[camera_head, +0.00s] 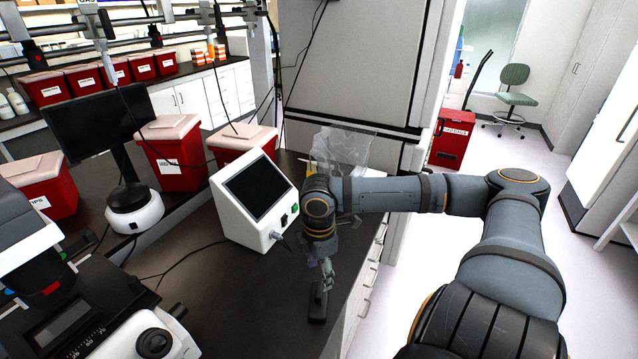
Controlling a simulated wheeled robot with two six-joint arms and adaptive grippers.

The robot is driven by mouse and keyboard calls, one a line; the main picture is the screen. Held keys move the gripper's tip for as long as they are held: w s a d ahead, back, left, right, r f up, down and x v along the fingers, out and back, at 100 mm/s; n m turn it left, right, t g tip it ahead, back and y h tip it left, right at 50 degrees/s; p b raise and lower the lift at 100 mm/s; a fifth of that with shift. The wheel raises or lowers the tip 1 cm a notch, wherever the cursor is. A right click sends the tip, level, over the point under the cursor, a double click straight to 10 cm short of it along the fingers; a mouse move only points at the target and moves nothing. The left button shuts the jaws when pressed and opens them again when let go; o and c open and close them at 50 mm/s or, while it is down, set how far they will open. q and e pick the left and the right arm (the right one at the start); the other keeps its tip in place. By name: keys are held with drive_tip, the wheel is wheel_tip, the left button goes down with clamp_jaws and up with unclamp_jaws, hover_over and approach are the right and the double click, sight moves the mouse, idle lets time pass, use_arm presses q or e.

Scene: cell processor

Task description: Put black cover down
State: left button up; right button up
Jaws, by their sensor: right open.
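The white cell processor (252,200) stands on the dark bench, with a black screen on its sloped front and a small green switch at its lower right. My right gripper (321,279) points down beside the processor's right side, above the bench's front edge. It is open. A small dark piece (318,304) shows just under it at the bench top; I cannot tell whether this is the black cover or part of the fingers. No other black cover can be made out clearly. My left gripper is not in view.
A clear plastic bag (345,146) lies behind my right arm. Red bins with pale lids (176,153) and a black monitor (97,120) stand behind to the left. A microscope-like device (150,338) fills the lower left. The bench (225,300) is bare in front of the processor.

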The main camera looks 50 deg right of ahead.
use_arm(q)
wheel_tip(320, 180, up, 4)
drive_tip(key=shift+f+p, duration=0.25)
drive_tip(key=shift+p, duration=0.8)
use_arm(e)
wheel_tip(320, 180, up, 4)
drive_tip(key=shift+f, duration=0.2)
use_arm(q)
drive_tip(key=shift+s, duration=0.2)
use_arm(e)
drive_tip(key=shift+f, duration=0.1)
